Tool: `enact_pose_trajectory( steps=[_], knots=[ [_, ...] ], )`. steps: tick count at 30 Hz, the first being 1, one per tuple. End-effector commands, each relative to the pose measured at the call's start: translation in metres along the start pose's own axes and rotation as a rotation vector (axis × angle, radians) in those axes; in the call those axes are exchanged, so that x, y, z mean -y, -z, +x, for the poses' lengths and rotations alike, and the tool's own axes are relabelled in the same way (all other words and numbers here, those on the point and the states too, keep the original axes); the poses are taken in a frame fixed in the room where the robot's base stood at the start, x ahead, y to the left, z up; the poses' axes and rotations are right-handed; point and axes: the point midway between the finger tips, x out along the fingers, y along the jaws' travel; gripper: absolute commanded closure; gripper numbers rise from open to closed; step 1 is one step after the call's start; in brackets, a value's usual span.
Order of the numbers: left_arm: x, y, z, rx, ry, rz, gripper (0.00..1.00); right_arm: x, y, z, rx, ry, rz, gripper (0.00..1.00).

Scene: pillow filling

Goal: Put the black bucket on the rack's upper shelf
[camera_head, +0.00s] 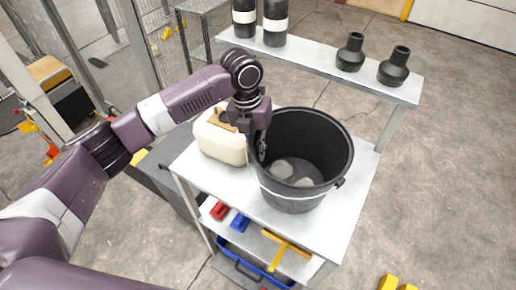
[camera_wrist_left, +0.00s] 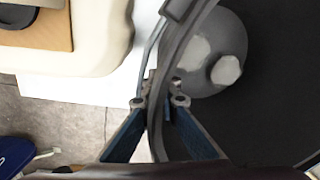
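The black bucket (camera_head: 300,160) stands upright on a white-topped rack surface (camera_head: 345,215), with a few pale lumps inside. My left gripper (camera_head: 262,150) is at the bucket's left rim, pointing down. In the left wrist view, the bucket rim (camera_wrist_left: 172,70) runs between the two fingers of the left gripper (camera_wrist_left: 162,101), which are closed in on it from both sides. A higher white shelf (camera_head: 320,72) lies behind the bucket. My right gripper is not in view.
A cream jug (camera_head: 220,138) stands close left of the bucket. Black bottles (camera_head: 275,22) and two black flasks (camera_head: 394,68) stand on the higher shelf, with bare room between them. Below are red and blue items (camera_head: 240,223), a yellow tool (camera_head: 285,245) and a blue bin (camera_head: 245,265).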

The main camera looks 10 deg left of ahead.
Motion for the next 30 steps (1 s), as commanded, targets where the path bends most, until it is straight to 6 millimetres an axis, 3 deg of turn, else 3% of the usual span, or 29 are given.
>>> enact_pose_trajectory(
  steps=[7, 13, 23, 26, 30],
  knots=[
    [0.001, 0.0, 0.001, 0.001, 0.003, 0.001, 1.0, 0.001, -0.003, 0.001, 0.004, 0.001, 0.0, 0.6],
    [0.0, 0.0, 0.002, -0.001, 0.0, 0.0, 0.78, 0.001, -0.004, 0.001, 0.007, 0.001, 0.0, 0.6],
    [0.0, 0.0, -0.002, 0.001, 0.001, 0.001, 0.78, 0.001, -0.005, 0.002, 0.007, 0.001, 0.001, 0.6],
    [0.0, -0.001, -0.011, 0.002, 0.001, 0.002, 0.78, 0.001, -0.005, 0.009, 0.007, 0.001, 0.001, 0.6],
    [0.0, -0.002, -0.037, 0.006, 0.001, 0.001, 0.78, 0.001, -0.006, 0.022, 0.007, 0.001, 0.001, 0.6]
  ],
)
